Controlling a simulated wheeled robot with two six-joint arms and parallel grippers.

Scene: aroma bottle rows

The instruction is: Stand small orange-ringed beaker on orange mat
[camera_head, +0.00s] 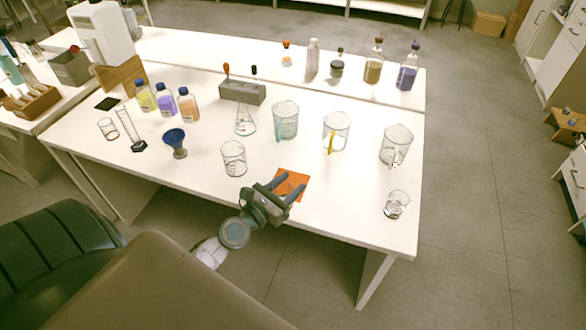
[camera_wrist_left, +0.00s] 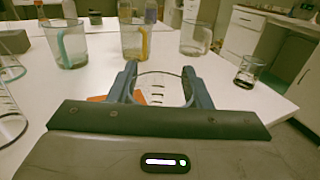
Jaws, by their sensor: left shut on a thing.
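My left gripper (camera_head: 284,188) is at the orange mat (camera_head: 296,177) near the table's front edge. In the left wrist view my left gripper (camera_wrist_left: 159,82) is shut on a clear small beaker (camera_wrist_left: 157,93) with dark graduation marks, its rim upright between the fingers. Its ring colour and base are hidden, so I cannot tell whether it touches the mat. Part of the mat (camera_wrist_left: 101,98) shows left of the fingers. In the head view the held beaker is hard to make out against the mat. My right gripper is not in view.
A larger clear beaker (camera_head: 233,159) stands left of the mat. Beakers with teal (camera_head: 286,120) and yellow (camera_head: 336,131) handles and a clear one (camera_head: 395,146) stand behind. Small glasses stand at right (camera_head: 397,205) and far left (camera_head: 107,129).

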